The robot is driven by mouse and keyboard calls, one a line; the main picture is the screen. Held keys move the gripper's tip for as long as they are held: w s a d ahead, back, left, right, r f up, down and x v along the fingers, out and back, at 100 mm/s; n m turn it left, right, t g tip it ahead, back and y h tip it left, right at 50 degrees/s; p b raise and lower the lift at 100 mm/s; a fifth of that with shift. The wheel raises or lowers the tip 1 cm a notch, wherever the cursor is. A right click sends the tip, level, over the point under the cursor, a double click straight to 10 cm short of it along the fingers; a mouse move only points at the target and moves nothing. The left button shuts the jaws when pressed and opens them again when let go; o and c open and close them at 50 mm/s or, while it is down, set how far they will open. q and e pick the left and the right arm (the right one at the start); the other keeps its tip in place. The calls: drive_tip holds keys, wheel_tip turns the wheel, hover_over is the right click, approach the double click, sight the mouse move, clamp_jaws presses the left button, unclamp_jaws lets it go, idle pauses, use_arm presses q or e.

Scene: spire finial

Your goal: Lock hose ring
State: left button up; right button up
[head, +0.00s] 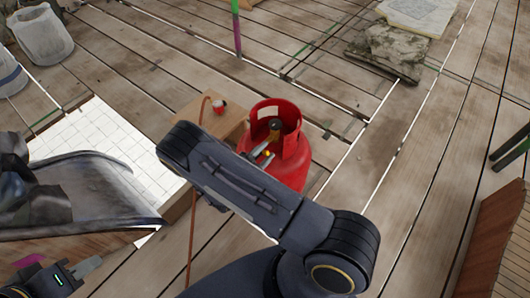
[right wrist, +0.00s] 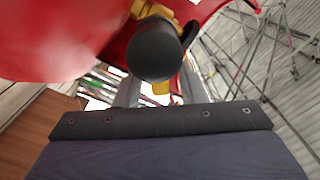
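The red gas cylinder (head: 297,172) stands upright on the deck in the middle of the head view. Inside its open collar is a valve with a dark, brownish fitting (head: 274,128). In the right wrist view a dark round-ended fitting (right wrist: 154,52) shows close up, with yellow parts (right wrist: 160,88) around it. My right gripper (right wrist: 157,92) has its two grey fingers apart at the collar, below and behind this fitting. Their tips are hidden, so I cannot tell whether they grip it. My left gripper (head: 58,266) is low at the left, fingers apart, empty. I cannot identify the hose ring separately.
An orange-brown hose or rod (head: 193,215) runs down left of the cylinder. A wooden box (head: 200,115) with a small red-and-white item (head: 220,107) stands behind it. A white tiled panel (head: 100,150) and grey chute (head: 90,195) lie left.

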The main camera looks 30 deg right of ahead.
drive_tip(key=shift+w+d, duration=0.1)
drive_tip(key=shift+d, duration=0.15)
drive_tip(key=shift+c, duration=0.3)
clamp_jaws()
